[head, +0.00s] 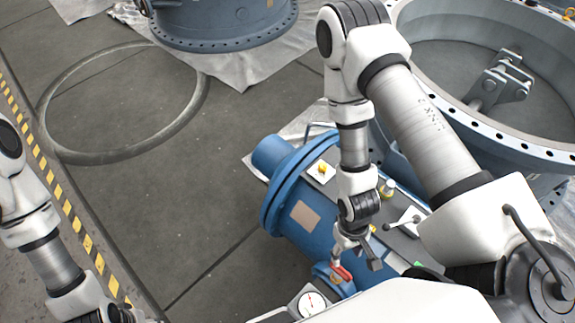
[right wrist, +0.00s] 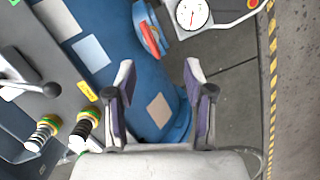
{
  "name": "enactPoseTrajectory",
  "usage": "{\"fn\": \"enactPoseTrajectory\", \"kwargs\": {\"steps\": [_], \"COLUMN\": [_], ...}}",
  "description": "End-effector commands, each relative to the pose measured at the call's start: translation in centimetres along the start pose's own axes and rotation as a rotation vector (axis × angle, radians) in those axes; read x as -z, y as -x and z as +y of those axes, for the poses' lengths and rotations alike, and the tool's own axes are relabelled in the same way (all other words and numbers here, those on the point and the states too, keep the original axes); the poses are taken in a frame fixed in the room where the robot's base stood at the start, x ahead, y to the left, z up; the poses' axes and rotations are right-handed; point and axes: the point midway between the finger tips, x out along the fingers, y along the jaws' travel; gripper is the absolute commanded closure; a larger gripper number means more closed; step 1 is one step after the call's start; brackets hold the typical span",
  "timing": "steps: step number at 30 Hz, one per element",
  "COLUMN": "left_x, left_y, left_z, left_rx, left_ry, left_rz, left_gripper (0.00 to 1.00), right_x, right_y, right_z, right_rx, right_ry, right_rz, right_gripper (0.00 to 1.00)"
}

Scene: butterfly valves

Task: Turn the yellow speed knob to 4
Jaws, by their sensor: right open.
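The yellow knob (head: 322,169) stands on a small white plate at the far left end of the grey panel, on top of the blue cylinder (head: 322,235). Its pointer and scale are too small to read. I cannot make it out in the right wrist view. My right gripper (head: 358,258) is nearer the camera than the knob, apart from it. In the right wrist view, its two fingers (right wrist: 160,95) are spread and empty, with the blue cylinder and a tan label (right wrist: 160,110) behind the gap. Only part of my left arm shows, at the lower left; its gripper is out of frame.
A red handle (head: 341,272) sits close to my right gripper, with a dial gauge (head: 312,302) below it. A lever (head: 402,222) and a ringed fitting (head: 388,188) stand on the panel. Large flanged rings lie behind.

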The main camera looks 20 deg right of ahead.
Motion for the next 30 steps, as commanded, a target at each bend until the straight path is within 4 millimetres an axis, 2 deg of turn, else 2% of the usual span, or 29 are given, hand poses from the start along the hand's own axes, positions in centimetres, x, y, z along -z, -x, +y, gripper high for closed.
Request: {"fn": "enactPoseTrajectory", "kwargs": {"steps": [1, 5, 7, 11, 12, 14, 17, 18, 21, 24, 26, 28, 30], "left_x": [0.0, 0.0, 0.0, 0.0, 0.0, 0.0, 0.0, 0.0, 0.0, 0.0, 0.0, 0.0, 0.0], "left_y": [-1.1, -3.1, -4.6, -8.4, -9.8, -12.2, -17.3, -19.5, -23.5, -25.4, -25.7, -25.6, -25.5], "left_z": [0.0, 0.0, 0.0, -0.1, -0.1, -0.1, -0.1, -0.1, -0.2, -0.2, -0.2, -0.2, -0.2], "left_rx": [0.000, 0.000, 0.000, 0.000, 0.000, 0.000, 0.000, 0.000, 0.000, 0.000, 0.000, 0.000, 0.000], "left_ry": [-0.001, -0.002, -0.002, -0.001, -0.001, -0.001, -0.001, -0.001, -0.001, -0.001, -0.001, -0.001, -0.001], "left_rz": [0.000, 0.000, 0.000, 0.000, 0.000, 0.000, 0.000, 0.000, -0.001, 0.000, 0.000, 0.000, 0.001], "left_gripper": [0.47, 0.47, 0.47, 0.47, 0.47, 0.47, 0.47, 0.47, 0.47, 0.47, 0.47, 0.47, 0.47], "right_x": [0.9, 3.2, 5.0, 10.0, 11.7, 14.6, 20.1, 22.2, 25.7, 27.2, 27.6, 27.7, 27.8], "right_y": [-0.9, -1.7, -2.1, -2.2, -2.0, -1.6, 0.1, 1.2, 4.4, 7.0, 8.0, 8.5, 8.1], "right_z": [0.1, 0.5, 0.9, 2.2, 2.8, 3.7, 5.7, 6.6, 8.2, 8.9, 9.1, 9.2, 9.2], "right_rx": [0.005, 0.015, 0.018, 0.012, 0.008, -0.002, -0.025, -0.035, -0.052, -0.057, -0.058, -0.058, -0.058], "right_ry": [0.009, 0.042, 0.060, 0.097, 0.106, 0.118, 0.131, 0.131, 0.126, 0.118, 0.116, 0.115, 0.115], "right_rz": [-0.016, -0.074, -0.096, -0.114, -0.111, -0.099, -0.042, -0.006, 0.090, 0.164, 0.190, 0.200, 0.199], "right_gripper": [0.47, 0.47, 0.47, 0.47, 0.47, 0.47, 0.47, 0.47, 0.47, 0.47, 0.47, 0.47, 0.47]}}
